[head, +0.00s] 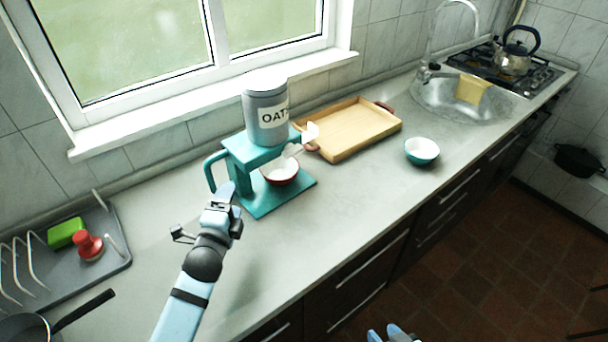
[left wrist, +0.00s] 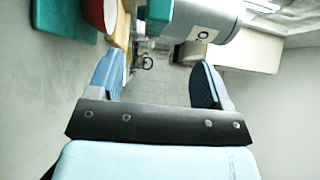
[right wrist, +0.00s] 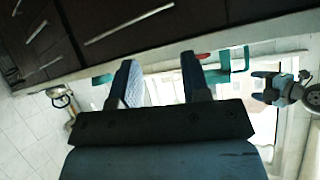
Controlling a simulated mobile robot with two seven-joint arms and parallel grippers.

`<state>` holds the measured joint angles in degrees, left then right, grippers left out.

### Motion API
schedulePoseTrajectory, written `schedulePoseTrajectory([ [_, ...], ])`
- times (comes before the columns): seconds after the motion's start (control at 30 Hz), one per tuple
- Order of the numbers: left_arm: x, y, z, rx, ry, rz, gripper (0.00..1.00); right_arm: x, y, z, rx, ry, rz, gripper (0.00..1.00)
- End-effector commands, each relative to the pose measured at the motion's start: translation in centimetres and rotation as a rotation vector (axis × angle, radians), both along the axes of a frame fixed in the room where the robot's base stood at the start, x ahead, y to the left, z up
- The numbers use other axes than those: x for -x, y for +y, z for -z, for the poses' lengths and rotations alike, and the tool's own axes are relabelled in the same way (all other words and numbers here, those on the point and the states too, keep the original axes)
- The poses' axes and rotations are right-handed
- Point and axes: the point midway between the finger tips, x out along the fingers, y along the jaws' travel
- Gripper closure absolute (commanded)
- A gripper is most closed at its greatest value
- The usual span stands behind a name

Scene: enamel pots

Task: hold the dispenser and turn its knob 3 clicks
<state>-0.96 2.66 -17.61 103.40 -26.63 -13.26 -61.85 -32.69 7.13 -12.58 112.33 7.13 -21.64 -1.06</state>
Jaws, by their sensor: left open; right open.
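The dispenser is a teal stand (head: 250,152) with a side handle (head: 211,172) at its left and a grey canister (head: 266,120) labelled OATS on top. A red bowl (head: 279,171) stands on the base under the spout. My left gripper (head: 228,194) is open and empty, just in front of the stand near the handle; its fingers also show in the left wrist view (left wrist: 157,82). My right gripper (head: 392,334) is open and empty, low in front of the counter, far from the dispenser; its fingers show in the right wrist view (right wrist: 158,78).
A grey dish rack (head: 112,262) with a green sponge (head: 66,233) and red brush (head: 88,246) is at the left, near a pan (head: 82,311). Counter in front of the dispenser is clear.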

Motion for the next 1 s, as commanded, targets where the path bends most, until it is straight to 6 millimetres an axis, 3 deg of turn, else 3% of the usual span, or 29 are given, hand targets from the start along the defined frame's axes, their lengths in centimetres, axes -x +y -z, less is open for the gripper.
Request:
schedulePoseTrajectory([
  [0.27, 0.0, 0.0, 0.0, 0.001, 0.0, 0.0, 0.28, -10.7, 0.4, -1.7, -0.483, 0.018, 0.172, 0.57],
  [0.37, 0.0, 0.0, 0.0, 0.002, 0.0, 0.0, 0.28, -14.8, 0.6, -3.2, -0.69, 0.022, 0.223, 0.57],
  [0.5, 0.0, 0.0, 0.0, 0.002, 0.0, 0.0, 0.28, -21.3, 2.0, -6.8, -0.92, -0.001, 0.22, 0.57],
  [0.73, 0.0, 0.0, 0.0, 0.002, 0.0, 0.0, 0.28, -29.2, 7.7, -13.5, -0.828, -0.135, -0.011, 0.57],
  [0.9, 0.0, 0.0, 0.0, 0.002, 0.0, 0.0, 0.28, -32.4, 10.5, -17.1, -0.743, -0.217, -0.128, 0.57],
  [1.0, 0.0, 0.0, 0.0, 0.002, 0.0, 0.0, 0.28, -33.3, 11.4, -18.2, -0.713, -0.245, -0.165, 0.57],
])
